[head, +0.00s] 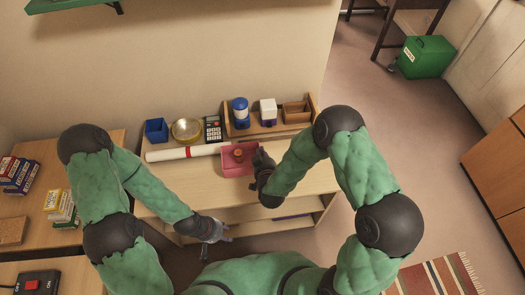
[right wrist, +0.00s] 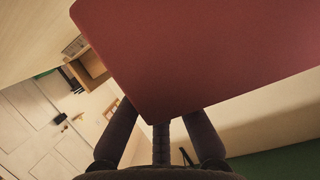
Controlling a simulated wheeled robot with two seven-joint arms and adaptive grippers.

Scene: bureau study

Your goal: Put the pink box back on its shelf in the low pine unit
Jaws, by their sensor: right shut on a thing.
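The pink box (head: 238,160) is at the top of the low pine unit (head: 290,185), near the unit's front edge; I cannot tell if it rests there or is just above. A small round orange-brown thing shows in or on it. My right gripper (head: 259,163) is shut on the box's right side. In the right wrist view the box (right wrist: 190,50) fills the upper middle, in front of the fingers of my right gripper (right wrist: 161,118). The unit's open shelves show below its top. My left gripper (head: 218,240) is empty, its fingers apart, in front of the unit.
A white roll with a red band (head: 185,153) lies left of the box. Behind are a blue box (head: 156,130), a brass bowl (head: 186,129), a calculator (head: 213,129) and a wooden rack (head: 312,110) with containers. Desks with small boxes stand left.

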